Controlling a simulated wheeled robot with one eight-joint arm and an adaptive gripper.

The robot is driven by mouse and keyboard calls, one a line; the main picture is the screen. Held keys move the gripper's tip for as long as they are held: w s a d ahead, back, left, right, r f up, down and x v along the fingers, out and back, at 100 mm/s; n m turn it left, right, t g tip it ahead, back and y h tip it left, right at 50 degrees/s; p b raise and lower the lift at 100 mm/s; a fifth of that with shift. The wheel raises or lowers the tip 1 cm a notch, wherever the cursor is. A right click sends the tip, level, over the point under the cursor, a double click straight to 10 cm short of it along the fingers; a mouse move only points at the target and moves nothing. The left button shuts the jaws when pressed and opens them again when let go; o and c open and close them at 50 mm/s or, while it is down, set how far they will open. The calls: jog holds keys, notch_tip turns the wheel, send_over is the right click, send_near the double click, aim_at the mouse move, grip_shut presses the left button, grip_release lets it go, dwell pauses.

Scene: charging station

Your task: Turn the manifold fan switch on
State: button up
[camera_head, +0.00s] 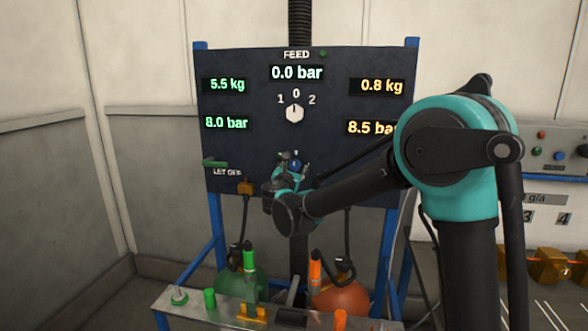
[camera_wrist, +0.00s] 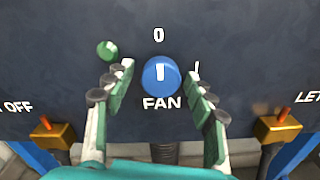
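The fan switch (camera_wrist: 161,76) is a round blue knob on the dark panel, above the word FAN. Its white mark points up toward the 0, and a slanted white mark is at its right. My gripper (camera_wrist: 161,70) is open, with one finger at the left and one at the right of the knob. Gaps show between the fingers and the knob, and I cannot tell how far the fingertips are from the panel. In the head view my gripper (camera_head: 290,172) is at the lower middle of the panel and partly hides the blue switch (camera_head: 296,164).
A green round thing (camera_wrist: 107,50) is up left of the switch. The panel (camera_head: 240,100) also bears a feed selector (camera_head: 294,114) pointing at 0 and several readouts. A green bottle (camera_head: 238,284) and an orange one (camera_head: 340,299) stand below. Yellow valves (camera_wrist: 278,127) flank the switch lower down.

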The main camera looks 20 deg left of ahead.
jog(key=c, duration=1.1)
jog(key=shift+o, duration=0.2)
jog(key=m, duration=0.4)
jog(key=shift+m, duration=0.3)
jog(key=m, duration=0.4)
jog(key=shift+a+r+m, duration=0.1)
jog(key=shift+m, duration=0.2)
jog(key=m, duration=0.4)
jog(key=shift+r+m, duration=0.1)
jog(key=shift+m, duration=2.3)
